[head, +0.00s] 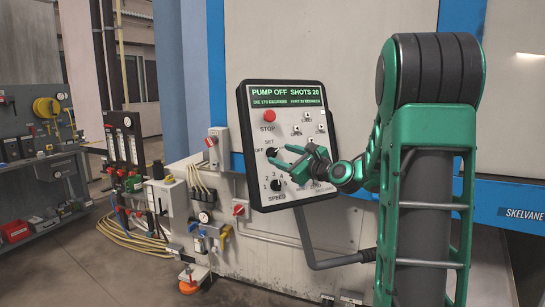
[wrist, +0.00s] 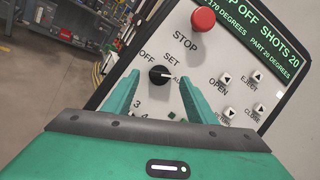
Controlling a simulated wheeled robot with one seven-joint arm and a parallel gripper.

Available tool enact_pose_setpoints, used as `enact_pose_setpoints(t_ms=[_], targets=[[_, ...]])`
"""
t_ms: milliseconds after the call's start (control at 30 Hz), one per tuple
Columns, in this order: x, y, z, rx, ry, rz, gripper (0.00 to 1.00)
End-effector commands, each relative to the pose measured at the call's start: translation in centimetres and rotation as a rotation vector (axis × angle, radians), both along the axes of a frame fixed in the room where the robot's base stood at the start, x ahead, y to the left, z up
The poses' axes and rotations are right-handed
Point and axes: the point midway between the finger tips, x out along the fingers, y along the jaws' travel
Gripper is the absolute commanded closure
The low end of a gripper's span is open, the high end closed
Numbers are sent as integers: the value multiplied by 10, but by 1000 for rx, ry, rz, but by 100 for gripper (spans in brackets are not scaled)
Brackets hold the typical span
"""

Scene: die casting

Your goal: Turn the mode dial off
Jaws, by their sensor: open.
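The mode dial (wrist: 159,75) is a round black knob on the control panel (head: 244,140), marked OFF, SET and a partly hidden label starting with A. In the wrist view its white pointer points right, toward that A label, away from OFF. The dial also shows small in the head view (head: 271,152). My gripper (head: 279,156) is open in front of the panel, with green fingers. In the wrist view the fingertips (wrist: 160,80) lie left and right of the dial. I cannot tell whether they touch it.
A red STOP button (wrist: 203,19) sits above the dial. The SPEED dial (head: 276,185) is below it, and small arrow buttons (wrist: 226,79) are to the right. A display (head: 287,94) reads PUMP OFF, SHOTS 20.

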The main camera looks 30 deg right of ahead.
Motion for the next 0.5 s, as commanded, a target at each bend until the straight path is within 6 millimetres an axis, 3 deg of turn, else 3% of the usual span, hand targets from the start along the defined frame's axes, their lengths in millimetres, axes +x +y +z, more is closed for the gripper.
enact_pose_setpoints(t_ms=[200, 500], targets=[[30, 3, 0, -1, 0, 1, 48], [42, 4, 0, 0, 0, 0, 48]])
